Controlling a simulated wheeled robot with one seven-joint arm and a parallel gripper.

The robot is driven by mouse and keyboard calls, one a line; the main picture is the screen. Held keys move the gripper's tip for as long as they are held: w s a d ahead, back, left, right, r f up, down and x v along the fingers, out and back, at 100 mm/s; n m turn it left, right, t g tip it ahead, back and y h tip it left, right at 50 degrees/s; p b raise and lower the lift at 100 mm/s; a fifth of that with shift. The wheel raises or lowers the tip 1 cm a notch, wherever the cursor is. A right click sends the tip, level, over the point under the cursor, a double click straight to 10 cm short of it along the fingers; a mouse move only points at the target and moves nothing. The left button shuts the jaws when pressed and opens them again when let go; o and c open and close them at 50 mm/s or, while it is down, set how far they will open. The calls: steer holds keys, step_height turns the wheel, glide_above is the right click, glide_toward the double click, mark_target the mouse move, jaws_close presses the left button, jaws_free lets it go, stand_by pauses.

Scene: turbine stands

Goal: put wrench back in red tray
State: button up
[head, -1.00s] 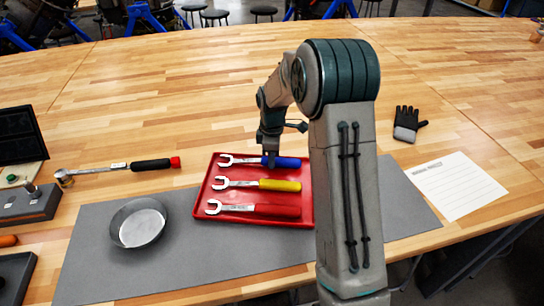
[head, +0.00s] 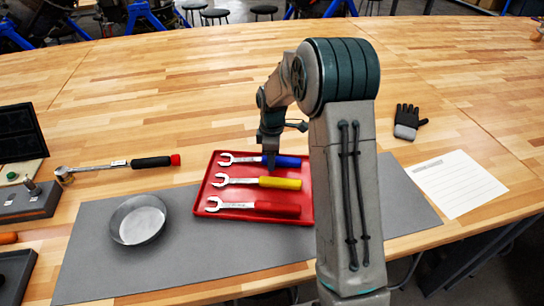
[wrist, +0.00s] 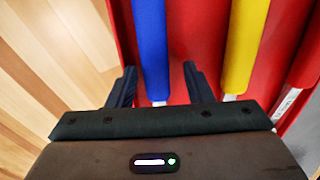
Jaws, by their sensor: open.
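The red tray (head: 208,193) lies on the grey mat and holds three wrenches side by side. The blue-handled wrench (head: 240,159) is at the far side, the yellow-handled wrench (head: 280,183) in the middle, and the red-handled wrench (head: 270,207) at the near side. My gripper (head: 270,166) is over the tray by the blue handle. In the wrist view my gripper (wrist: 160,85) is open, one finger on each side of the blue handle (wrist: 150,45); the right finger is between the blue and the yellow handle (wrist: 243,45). I cannot tell whether a finger touches a handle.
A round metal dish (head: 138,220) stands on the grey mat (head: 210,260) left of the tray. A ratchet (head: 120,165) lies behind it. A glove (head: 408,121) and a paper sheet (head: 456,184) lie at the right. The wooden table behind the tray is clear.

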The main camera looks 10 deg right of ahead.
steer(key=shift+w+d+r, duration=0.1)
steer(key=shift+w+r, duration=0.1)
steer(key=shift+w, duration=0.05)
steer(key=shift+c, duration=0.4)
steer(key=shift+w+r+p, duration=0.15)
steer(key=shift+r+p, duration=0.45)
steer(key=shift+r, duration=0.15)
steer(key=shift+o, duration=0.6)
steer(key=shift+d+r+p, duration=0.1)
steer(key=shift+r+p, duration=0.35)
steer(key=shift+r, duration=0.25)
steer(key=shift+s+r+p, duration=0.2)
steer(key=shift+r+p, duration=1.05)
steer(key=shift+r, duration=0.65)
